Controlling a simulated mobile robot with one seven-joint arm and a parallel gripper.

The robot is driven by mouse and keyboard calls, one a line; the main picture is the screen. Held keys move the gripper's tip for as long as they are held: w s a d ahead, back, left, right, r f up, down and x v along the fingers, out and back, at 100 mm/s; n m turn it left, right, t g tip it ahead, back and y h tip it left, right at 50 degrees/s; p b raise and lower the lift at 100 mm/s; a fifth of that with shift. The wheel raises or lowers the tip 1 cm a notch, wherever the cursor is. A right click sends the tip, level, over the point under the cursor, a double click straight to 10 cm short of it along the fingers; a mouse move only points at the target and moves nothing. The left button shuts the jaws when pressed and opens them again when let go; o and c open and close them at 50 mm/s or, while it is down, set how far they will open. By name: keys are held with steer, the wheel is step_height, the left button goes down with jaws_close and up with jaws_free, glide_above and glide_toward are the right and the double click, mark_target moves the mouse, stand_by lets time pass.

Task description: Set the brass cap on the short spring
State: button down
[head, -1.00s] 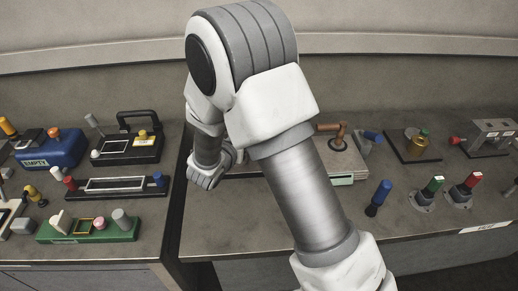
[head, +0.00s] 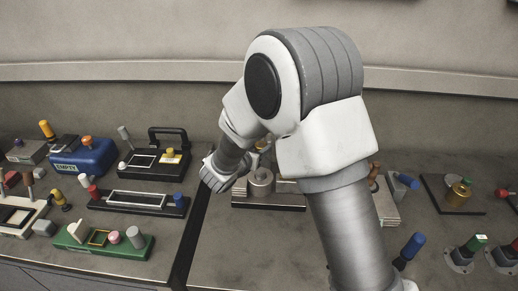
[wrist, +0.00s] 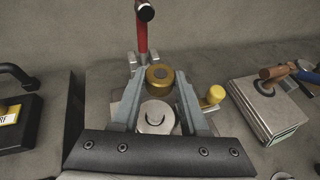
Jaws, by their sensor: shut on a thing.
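In the wrist view, my gripper (wrist: 160,80) is shut on the brass cap (wrist: 159,76), a round golden piece with a darker top, held between the two grey fingertips. Nearer in that view, between the fingers, is a silver round piece (wrist: 156,116) with a dark curved mark. I cannot make out any spring coils, so I cannot tell whether the short spring is there. In the head view, a silver cylinder (head: 261,182) stands on a low plate, and my arm hides the gripper's fingertips. Whether the cap touches anything is not clear.
A red lever (wrist: 142,36) rises beyond the gripper and a yellow knob (wrist: 215,95) stands right of it. A brass piece (head: 458,192) sits on a dark plate at right. A blue EMPTY box (head: 84,157) and green tray (head: 103,242) are at left.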

mark_target(259, 174)
steer(key=shift+f, duration=0.1)
step_height(259, 174, down, 7)
steer(key=b, duration=0.7)
steer(key=shift+f+b, duration=0.45)
steer(key=shift+b, duration=0.2)
stand_by(0.3)
steer(key=shift+c, duration=1.7)
jaws_free()
